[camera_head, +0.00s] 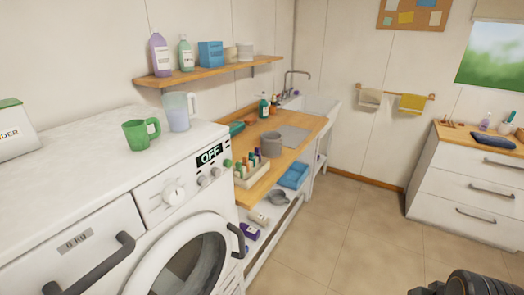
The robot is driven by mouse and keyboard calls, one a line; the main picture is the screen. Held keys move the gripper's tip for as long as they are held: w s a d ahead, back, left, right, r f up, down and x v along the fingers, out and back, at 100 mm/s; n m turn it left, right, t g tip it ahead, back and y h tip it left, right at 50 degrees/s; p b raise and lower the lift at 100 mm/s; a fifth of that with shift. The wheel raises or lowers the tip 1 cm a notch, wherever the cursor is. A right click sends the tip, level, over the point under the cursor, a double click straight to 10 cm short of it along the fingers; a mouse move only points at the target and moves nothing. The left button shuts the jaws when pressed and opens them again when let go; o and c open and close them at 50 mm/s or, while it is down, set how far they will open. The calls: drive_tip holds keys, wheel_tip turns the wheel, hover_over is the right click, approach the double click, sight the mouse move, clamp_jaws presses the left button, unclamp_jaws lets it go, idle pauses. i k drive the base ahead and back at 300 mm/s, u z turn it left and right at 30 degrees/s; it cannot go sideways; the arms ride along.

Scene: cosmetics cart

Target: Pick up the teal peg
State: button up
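I cannot pick out a teal peg with certainty. A white cart (465,185) with drawers and a wooden top stands at the far right. Small items (453,123) lie at the left of its top, too small to tell apart. A small green item (506,127) stands near its right end, its shape unclear. A light wooden rack (250,177) on the wooden counter holds several small upright pieces with green, orange and blue tops. A dark part of my own body shows at the bottom right. My gripper's fingers are not in view.
A white washing machine (150,190) with a green mug (141,134) fills the left. The wooden counter (262,189) adjoins it. Tiled floor (345,235) lies open before the cart.

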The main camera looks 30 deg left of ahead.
sight(251, 155)
drive_tip(key=u, duration=0.35)
drive_tip(key=i, duration=0.85)
drive_tip(key=u, duration=1.2)
drive_tip(key=i, duration=0.55)
drive_tip(key=u, duration=0.45)
